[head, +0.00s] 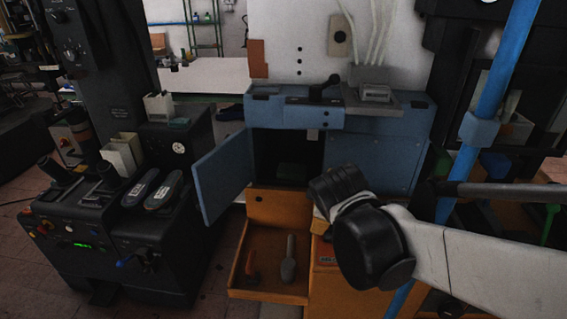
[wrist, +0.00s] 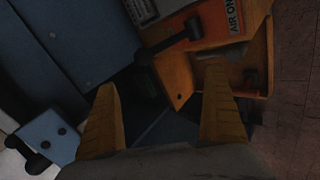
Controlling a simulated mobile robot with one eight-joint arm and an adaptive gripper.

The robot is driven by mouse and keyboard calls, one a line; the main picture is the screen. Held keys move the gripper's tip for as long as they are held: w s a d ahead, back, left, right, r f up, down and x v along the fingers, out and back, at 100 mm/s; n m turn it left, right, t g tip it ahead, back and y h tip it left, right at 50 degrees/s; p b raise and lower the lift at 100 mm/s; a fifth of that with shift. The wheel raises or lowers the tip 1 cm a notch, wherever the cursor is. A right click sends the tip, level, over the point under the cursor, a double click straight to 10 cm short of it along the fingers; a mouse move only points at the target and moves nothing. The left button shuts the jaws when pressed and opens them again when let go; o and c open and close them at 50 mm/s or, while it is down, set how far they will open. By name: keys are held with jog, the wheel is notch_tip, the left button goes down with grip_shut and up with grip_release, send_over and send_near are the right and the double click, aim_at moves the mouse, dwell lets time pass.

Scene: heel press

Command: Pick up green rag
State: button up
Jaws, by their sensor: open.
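Two dark green things show in the head view, and I cannot tell for sure which is the green rag. One dark green shape (head: 292,171) lies in shadow inside the open blue cabinet.
The blue cabinet door (head: 222,175) stands open to the left. Below, an open orange drawer (head: 268,290) holds a red-handled tool (head: 251,263) and a grey tool (head: 289,260). A blue pole (head: 492,95) stands at the right. A black lever (wrist: 180,37) shows in the wrist view.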

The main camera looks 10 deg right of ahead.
jog(key=w+a+f+n+t+h+p, duration=0.2)
jog(key=w+n, duration=0.8)
jog(key=w, duration=0.2)
jog(key=n+t+p, duration=0.2)
jog(key=n, duration=0.8)
send_near(290, 174)
jog(key=w, duration=0.1)
jog(key=b+x, duration=0.1)
jog(key=x, duration=0.2)
jog(key=b+x, duration=0.1)
jog(key=x, duration=0.3)
jog(key=b+x, duration=0.1)
jog(key=x, duration=0.3)
jog(key=shift+s+d+f+b, duration=0.15)
jog(key=shift+s+d+b, duration=0.1)
jog(key=shift+b, duration=0.15)
jog(key=c, duration=0.9)
